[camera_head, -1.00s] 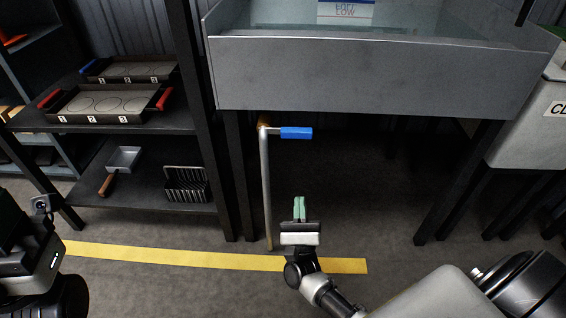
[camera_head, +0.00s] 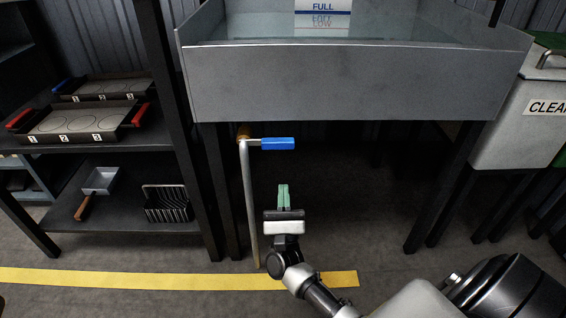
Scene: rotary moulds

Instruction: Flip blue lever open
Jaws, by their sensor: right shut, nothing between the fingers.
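The blue lever (camera_head: 278,144) is a short blue handle on a valve under the front of the grey tank (camera_head: 340,85). It points to the right, about level, from the brass valve body (camera_head: 243,132). A thin grey pipe (camera_head: 249,200) runs down from the valve to the floor. My right gripper (camera_head: 284,190) points away from me, with green fingertips together and nothing between them. It shows below the lever in the picture, apart from it. My left gripper is out of view.
A dark shelf unit on the left holds moulds with red handles (camera_head: 80,122), a pan (camera_head: 102,180) and a wire rack (camera_head: 168,204). A white bin (camera_head: 515,130) stands at the right. Yellow tape (camera_head: 150,279) crosses the floor. Dark table legs flank the open space under the tank.

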